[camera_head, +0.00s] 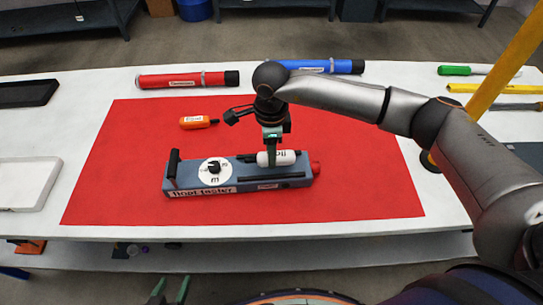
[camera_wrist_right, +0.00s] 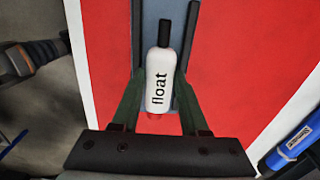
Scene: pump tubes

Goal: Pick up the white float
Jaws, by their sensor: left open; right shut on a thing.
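The white float (camera_head: 289,158) is a white bottle-shaped piece with a black neck; it lies over the right part of the grey-blue float tester (camera_head: 225,185). In the right wrist view the white float (camera_wrist_right: 159,88) is between the two green fingers, with its black neck pointing away. My right gripper (camera_head: 272,154) is shut on it from above. I cannot tell if the float touches the tester. My left gripper (camera_head: 172,286) is open and empty at the bottom edge, in front of the table.
The tester stands on a red mat (camera_head: 370,190) on a white table (camera_head: 445,210). An orange float (camera_head: 197,122) lies behind the tester. A red tube (camera_head: 170,80) and a blue tube (camera_head: 325,66) lie at the back. A black tray (camera_head: 25,94) and a white tray (camera_head: 22,185) are left.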

